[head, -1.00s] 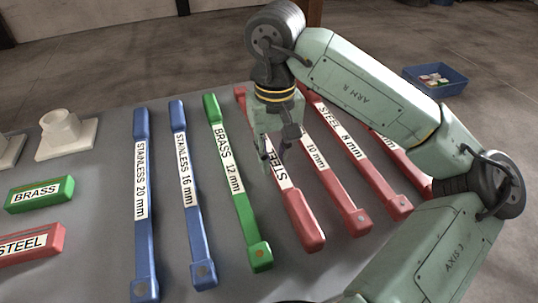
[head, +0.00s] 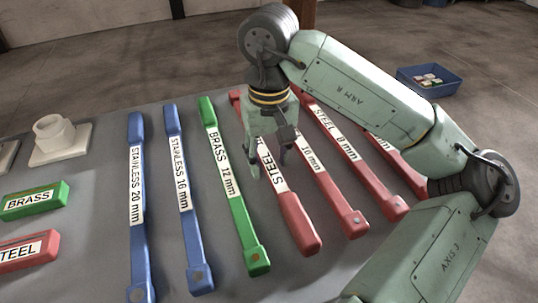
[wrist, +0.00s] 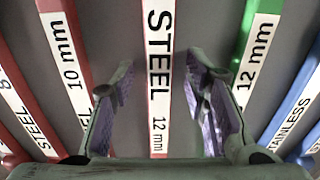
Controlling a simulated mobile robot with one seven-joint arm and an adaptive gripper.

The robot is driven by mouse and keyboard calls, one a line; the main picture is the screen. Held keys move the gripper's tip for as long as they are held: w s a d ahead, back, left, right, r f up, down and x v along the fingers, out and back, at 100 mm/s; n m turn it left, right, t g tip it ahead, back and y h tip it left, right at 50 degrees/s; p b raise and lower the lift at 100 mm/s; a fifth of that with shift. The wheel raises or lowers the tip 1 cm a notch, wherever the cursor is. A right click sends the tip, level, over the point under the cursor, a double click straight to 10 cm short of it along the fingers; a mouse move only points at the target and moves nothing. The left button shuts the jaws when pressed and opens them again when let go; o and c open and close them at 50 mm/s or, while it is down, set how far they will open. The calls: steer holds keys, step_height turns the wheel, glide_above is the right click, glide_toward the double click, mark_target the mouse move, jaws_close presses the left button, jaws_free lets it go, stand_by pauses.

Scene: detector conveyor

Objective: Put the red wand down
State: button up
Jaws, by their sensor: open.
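The red wand labelled STEEL 12 mm (head: 297,222) lies on the grey table, between the green BRASS 12 mm wand (head: 236,207) and the red 10 mm wand (head: 331,195). My gripper (head: 268,168) is open above its labelled part, in the head view. In the wrist view the STEEL 12 mm wand (wrist: 158,75) runs between the two spread fingers (wrist: 163,95), with a gap on both sides. The gripper hides part of the wand's label and upper length in the head view.
Blue STAINLESS 16 mm (head: 189,220) and 20 mm (head: 137,235) wands lie left, more red wands (head: 346,150) right. Green BRASS (head: 35,200) and red STEEL (head: 28,250) blocks and a white stand (head: 60,145) are at the left. A blue bin (head: 430,82) is beyond the table.

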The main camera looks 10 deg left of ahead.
mark_target(269, 163)
step_height(269, 163, up, 12)
stand_by(0.4)
steer(key=shift+o, duration=0.5)
stand_by(0.7)
